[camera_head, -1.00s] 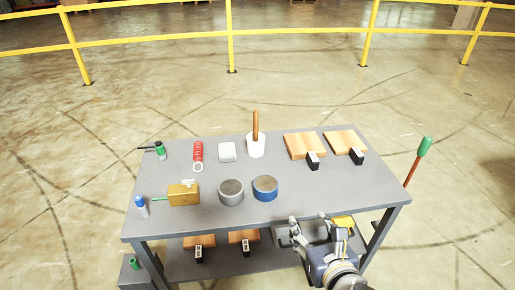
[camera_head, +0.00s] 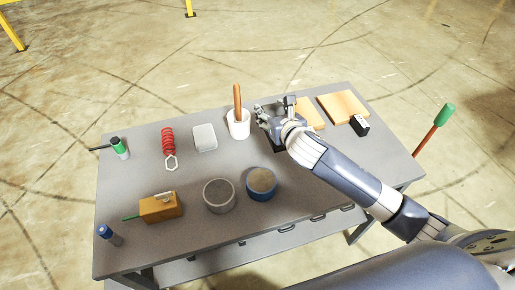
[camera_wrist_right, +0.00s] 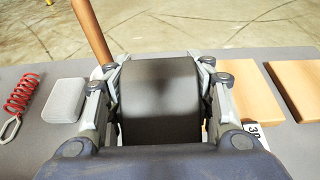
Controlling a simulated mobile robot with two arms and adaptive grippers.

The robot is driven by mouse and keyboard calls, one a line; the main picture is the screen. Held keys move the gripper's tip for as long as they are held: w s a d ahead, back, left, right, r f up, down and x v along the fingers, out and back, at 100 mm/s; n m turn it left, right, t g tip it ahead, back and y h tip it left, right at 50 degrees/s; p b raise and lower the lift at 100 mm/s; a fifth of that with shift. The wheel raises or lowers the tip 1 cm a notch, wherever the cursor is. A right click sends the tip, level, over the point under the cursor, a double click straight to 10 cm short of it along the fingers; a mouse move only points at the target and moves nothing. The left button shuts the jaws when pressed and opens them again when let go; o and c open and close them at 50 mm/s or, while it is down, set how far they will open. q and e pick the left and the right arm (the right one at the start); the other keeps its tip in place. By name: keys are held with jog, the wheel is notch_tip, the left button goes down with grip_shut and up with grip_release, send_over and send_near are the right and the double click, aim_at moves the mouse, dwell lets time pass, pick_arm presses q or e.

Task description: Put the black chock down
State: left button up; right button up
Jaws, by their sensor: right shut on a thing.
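My right gripper (camera_head: 275,108) is over the far middle of the grey table (camera_head: 180,235), between the white cup and the left wooden board. In the right wrist view the gripper (camera_wrist_right: 160,75) is shut on the black chock (camera_wrist_right: 160,105), a broad dark block with a rounded upper edge. Its underside is hidden, so I cannot tell whether it touches the table. My left gripper is not in view.
A white cup (camera_head: 238,130) with a wooden handle stands just left of the gripper. Wooden boards (camera_head: 343,106) and a labelled black block (camera_head: 359,126) lie to the right. Blue (camera_head: 261,187) and grey (camera_head: 219,200) round tins stand nearer.

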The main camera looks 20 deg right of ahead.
notch_tip(320, 180, down, 5)
jog(key=shift+r+b, duration=0.1)
jog(key=shift+b, duration=0.25)
jog(key=shift+w+f, duration=0.15)
jog(key=shift+f, duration=0.45)
notch_tip(320, 180, down, 4)
jog(key=shift+r+b, duration=0.2)
jog(key=shift+b, duration=0.25)
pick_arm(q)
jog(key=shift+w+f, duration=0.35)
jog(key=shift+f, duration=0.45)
pick_arm(e)
jog(key=o, duration=1.1)
jog(key=shift+f, duration=0.1)
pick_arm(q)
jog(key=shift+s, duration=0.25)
